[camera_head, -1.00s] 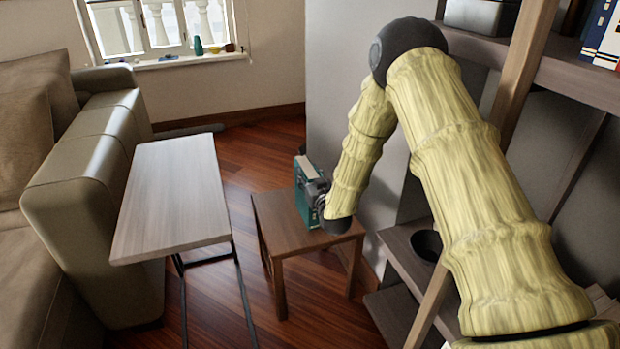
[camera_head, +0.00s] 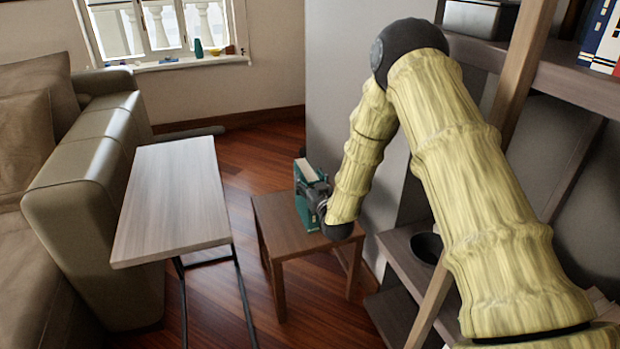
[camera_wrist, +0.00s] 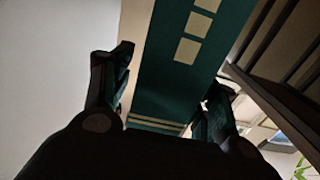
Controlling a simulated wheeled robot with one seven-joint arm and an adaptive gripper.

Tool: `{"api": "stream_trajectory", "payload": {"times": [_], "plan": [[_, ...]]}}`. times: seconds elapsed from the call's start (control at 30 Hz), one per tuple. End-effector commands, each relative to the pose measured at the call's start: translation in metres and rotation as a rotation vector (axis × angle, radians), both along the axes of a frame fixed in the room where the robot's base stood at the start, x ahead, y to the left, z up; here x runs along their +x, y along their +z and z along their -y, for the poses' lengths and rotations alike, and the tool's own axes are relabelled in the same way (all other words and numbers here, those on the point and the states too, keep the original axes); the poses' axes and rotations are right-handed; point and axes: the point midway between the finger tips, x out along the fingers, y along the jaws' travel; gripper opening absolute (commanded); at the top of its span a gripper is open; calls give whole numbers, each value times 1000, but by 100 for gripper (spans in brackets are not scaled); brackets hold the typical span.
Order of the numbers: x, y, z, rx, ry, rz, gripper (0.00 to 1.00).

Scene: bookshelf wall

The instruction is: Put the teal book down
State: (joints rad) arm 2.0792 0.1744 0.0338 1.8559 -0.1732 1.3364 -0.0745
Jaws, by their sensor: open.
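The teal book (camera_head: 303,213) stands upright on the small brown wooden table (camera_head: 285,240) in the head view. My gripper (camera_head: 318,200) is at the book's right side, partly hidden by my arm. In the wrist view the teal book (camera_wrist: 172,85), with pale squares on its spine, fills the middle, between the two dark fingers of my gripper (camera_wrist: 160,95). The fingers are spread to either side of the book. A gap shows at the left finger; contact at the right finger is too dark to tell.
A pale wood side table (camera_head: 175,200) stands left of the brown table, beside a grey-brown sofa (camera_head: 85,200). A shelf unit (camera_head: 400,240) with a dark bowl (camera_head: 428,246) is at the right. Free floor lies between the two tables.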

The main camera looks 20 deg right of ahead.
Motion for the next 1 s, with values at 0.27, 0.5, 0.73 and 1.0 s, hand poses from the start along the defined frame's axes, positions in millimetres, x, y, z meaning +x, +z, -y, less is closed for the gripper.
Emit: {"api": "stream_trajectory", "payload": {"times": [0.27, 0.5, 0.73, 1.0], "plan": [[-51, 2, 2, 1, 0, -3, 59], [-88, 1, 4, 0, -1, -2, 59], [-104, 1, 4, 0, -1, 0, 59], [-121, -28, -2, 3, 4, -84, 59]]}}
